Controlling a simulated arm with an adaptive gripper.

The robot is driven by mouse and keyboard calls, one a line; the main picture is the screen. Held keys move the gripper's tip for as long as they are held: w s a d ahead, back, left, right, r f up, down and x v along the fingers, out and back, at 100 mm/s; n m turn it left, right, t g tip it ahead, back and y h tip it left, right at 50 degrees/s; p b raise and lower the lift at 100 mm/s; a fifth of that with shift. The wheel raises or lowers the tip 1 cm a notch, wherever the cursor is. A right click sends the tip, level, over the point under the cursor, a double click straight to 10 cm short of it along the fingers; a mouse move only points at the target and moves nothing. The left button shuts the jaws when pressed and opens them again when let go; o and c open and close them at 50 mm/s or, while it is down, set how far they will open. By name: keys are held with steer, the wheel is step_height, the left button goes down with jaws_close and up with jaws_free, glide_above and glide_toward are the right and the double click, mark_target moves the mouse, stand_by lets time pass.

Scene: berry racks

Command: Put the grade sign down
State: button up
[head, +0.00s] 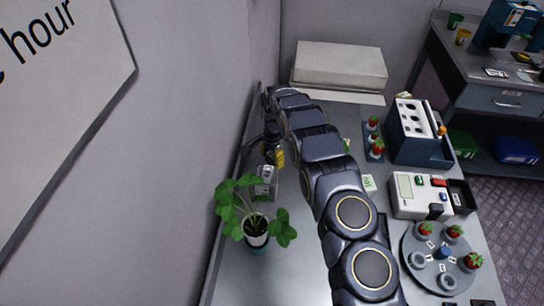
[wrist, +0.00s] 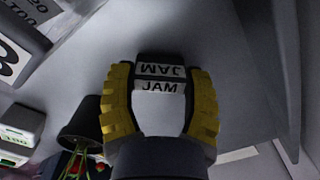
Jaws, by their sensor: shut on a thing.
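The grade sign (wrist: 160,87) is a small pale plate reading JAM. In the wrist view it sits between the yellow-padded fingers of my gripper (wrist: 160,80), which is shut on it. A mirrored JAM shows right beside it, like a reflection in the shiny grey worktop (wrist: 225,75), so the sign is low over it; I cannot tell whether it touches.
A berry rack (head: 373,155), a blue-grey holder (head: 420,150), a white scale (head: 408,208) and a round berry tray (head: 437,285) are to the right.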

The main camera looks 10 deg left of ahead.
mark_target(273, 157)
steer(key=shift+f, duration=0.1)
steer(key=o, duration=0.9)
steer(key=shift+o, duration=0.2)
step_height(273, 157, up, 12)
steer(key=shift+r, duration=0.25)
steer(key=s+d+r+n, duration=0.4)
steer(key=s+d+r, duration=0.9)
steer(key=s+r, duration=0.35)
steer(key=s+d+n, duration=0.2)
steer(key=s, duration=1)
steer(key=s+d+n+g, duration=0.1)
steer(key=s+d+n, duration=0.1)
steer(key=s, duration=1.1)
steer(key=shift+d+n+g, duration=0.3)
steer(key=shift+d+n, duration=0.05)
steer(key=shift+n, duration=0.15)
